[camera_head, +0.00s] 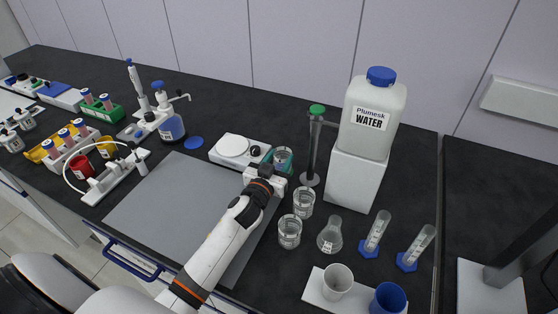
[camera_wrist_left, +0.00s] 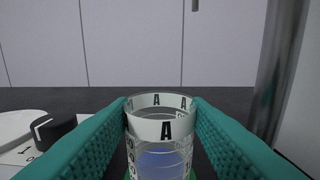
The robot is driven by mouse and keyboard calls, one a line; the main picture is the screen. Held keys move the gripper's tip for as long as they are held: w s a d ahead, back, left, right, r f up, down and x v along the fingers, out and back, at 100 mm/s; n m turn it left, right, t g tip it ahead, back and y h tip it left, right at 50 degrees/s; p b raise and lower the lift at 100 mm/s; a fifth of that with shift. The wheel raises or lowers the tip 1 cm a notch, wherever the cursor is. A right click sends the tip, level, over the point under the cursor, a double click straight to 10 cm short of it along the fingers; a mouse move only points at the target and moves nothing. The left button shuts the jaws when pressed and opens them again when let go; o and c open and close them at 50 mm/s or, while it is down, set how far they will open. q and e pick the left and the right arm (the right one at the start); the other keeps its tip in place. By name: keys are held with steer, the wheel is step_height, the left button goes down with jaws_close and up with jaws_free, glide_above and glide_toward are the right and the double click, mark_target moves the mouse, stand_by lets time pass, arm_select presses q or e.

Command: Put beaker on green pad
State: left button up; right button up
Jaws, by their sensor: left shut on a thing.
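My left gripper (camera_head: 277,166) is shut on a clear glass beaker (camera_head: 283,155) beside the white hotplate at the back of the bench. In the left wrist view the beaker (camera_wrist_left: 160,130) stands upright between the teal textured fingers, with a white band lettered "A" near its rim and something blue showing through its lower part. My right gripper is not in view.
A white hotplate (camera_head: 238,149) is just left of the beaker, and a green-topped post (camera_head: 314,145) to its right. Two more beakers (camera_head: 303,202) (camera_head: 289,231) and a flask (camera_head: 330,235) stand in front. A water jug (camera_head: 371,115) sits on a white block. The grey mat (camera_head: 160,205) is clear.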

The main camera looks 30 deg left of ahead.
arm_select(q)
steer(key=shift+f, duration=0.15)
steer(key=o, duration=1.1)
steer(key=shift+r, duration=0.3)
steer(key=shift+s+f, duration=0.2)
steer(key=shift+s, duration=0.15)
steer(key=s, duration=0.3)
steer(key=s+b, duration=0.1)
steer(key=s, duration=0.7)
steer(key=shift+s+d+r, duration=0.15)
steer(key=shift+s+d, duration=0.05)
steer(key=shift+d, duration=0.1)
